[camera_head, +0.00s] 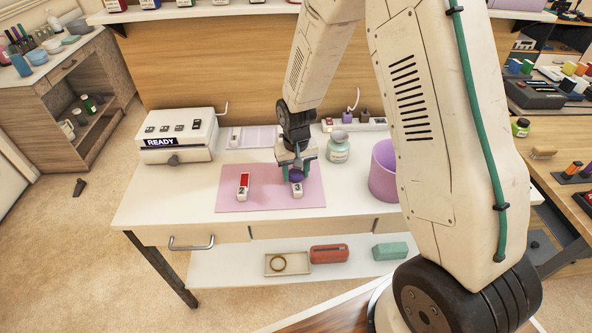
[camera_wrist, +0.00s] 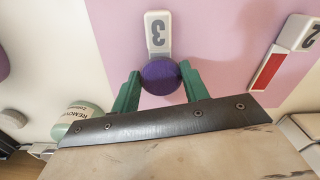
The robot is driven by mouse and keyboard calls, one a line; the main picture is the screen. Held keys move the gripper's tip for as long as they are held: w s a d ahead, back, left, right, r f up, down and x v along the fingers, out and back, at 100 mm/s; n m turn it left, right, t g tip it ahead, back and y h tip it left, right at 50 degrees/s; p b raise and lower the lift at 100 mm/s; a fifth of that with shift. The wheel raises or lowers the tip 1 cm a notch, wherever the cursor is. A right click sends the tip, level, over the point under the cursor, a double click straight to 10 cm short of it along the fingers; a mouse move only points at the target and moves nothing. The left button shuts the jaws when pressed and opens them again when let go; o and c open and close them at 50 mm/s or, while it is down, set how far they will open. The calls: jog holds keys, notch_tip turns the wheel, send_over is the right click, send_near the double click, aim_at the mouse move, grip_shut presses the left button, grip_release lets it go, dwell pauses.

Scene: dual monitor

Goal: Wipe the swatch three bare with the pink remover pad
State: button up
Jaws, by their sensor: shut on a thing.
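My gripper (camera_head: 295,163) is low over the pink mat (camera_head: 227,199). In the wrist view its green fingers (camera_wrist: 160,88) are shut on a round, dark purple pad (camera_wrist: 160,73); no pink shows on the pad. Swatch three (camera_wrist: 157,33) is a white tile numbered 3, and its numbered end sticks out past the pad. I cannot tell whether pad and tile touch. In the head view swatch three (camera_head: 297,190) lies on the right part of the mat.
Swatch two (camera_head: 244,186), with a red patch, lies left on the mat. A remover bottle (camera_head: 338,148) and a purple bin (camera_head: 383,168) stand to the right. A white machine reading READY (camera_head: 177,136) is at the left. The table front is clear.

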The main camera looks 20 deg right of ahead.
jog(key=shift+f, duration=0.15)
jog(key=shift+w+d, duration=0.15)
jog(key=shift+w, duration=0.5)
jog(key=shift+s, duration=0.65)
jog(key=shift+w, duration=0.6)
jog(key=shift+s, duration=0.6)
jog(key=shift+w, duration=0.7)
